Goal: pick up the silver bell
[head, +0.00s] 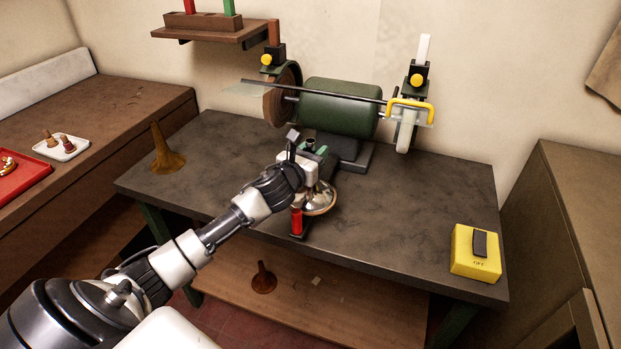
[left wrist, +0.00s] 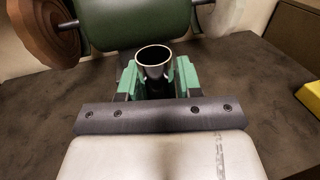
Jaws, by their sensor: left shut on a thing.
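The silver bell (head: 319,203) is at the front middle of the dark workbench, its narrow end up and its wide flare down. My left gripper (head: 315,151) is shut on its narrow upper end and partly hides it. In the left wrist view, the open round end of the bell (left wrist: 153,57) stands between the green-padded fingers of the gripper (left wrist: 156,82). I cannot tell whether the flare touches the bench or is just above it. My right gripper is not in view.
A green buffing machine (head: 340,105) stands behind the bell. A red-handled tool (head: 297,222) is close at its left. A brown bell (head: 166,151) stands at the bench's left, another (head: 263,279) on the lower shelf. A yellow box (head: 475,254) sits front right; the bench between is clear.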

